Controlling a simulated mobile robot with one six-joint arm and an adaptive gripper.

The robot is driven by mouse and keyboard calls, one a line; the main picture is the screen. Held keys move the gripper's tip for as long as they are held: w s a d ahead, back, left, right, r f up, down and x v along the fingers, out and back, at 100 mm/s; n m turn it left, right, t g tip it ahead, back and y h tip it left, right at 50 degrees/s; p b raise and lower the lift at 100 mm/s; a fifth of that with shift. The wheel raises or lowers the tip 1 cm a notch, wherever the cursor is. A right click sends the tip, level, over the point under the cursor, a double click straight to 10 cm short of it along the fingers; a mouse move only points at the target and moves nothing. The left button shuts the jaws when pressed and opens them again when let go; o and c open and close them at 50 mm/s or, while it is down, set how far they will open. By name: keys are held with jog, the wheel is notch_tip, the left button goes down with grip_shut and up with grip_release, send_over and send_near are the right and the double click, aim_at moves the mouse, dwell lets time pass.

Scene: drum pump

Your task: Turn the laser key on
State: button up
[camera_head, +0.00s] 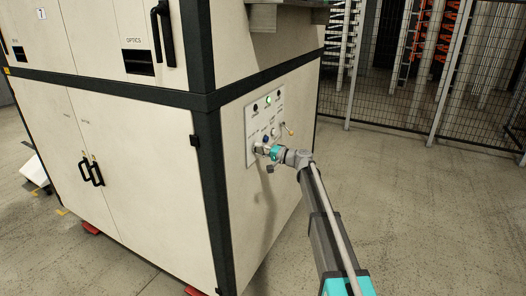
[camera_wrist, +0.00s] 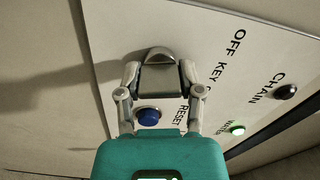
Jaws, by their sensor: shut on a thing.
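The laser key (camera_wrist: 158,54) shows in the wrist view as a rounded metal piece at the control panel, between my fingertips. My gripper (camera_wrist: 158,78) is shut on it, with both fingers closed in at its sides. The lettering "OFF KEY" runs to the right of the key, and the rest of the label is hidden by a finger. In the head view my gripper (camera_head: 261,149) is at the lower left part of the panel (camera_head: 251,122), and the key there is hidden or too small to make out.
A blue button (camera_wrist: 148,116) marked RESET sits just beside my gripper. A lit green lamp (camera_wrist: 237,130) and a dark button (camera_wrist: 286,92) marked CHAIN lie further right. The panel is on a large white cabinet (camera_head: 150,180). The floor (camera_head: 420,220) on the right is clear.

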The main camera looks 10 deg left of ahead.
jog(key=m, duration=0.4)
jog(key=shift+a, duration=0.15)
jog(key=shift+m, duration=2.2)
jog(key=shift+s, duration=0.1)
jog(key=o, duration=1.1)
jog(key=shift+o, duration=0.2)
jog(key=shift+d, duration=0.2)
jog(key=v, duration=1.1)
jog(key=shift+d, duration=0.3)
jog(key=shift+f, duration=0.1)
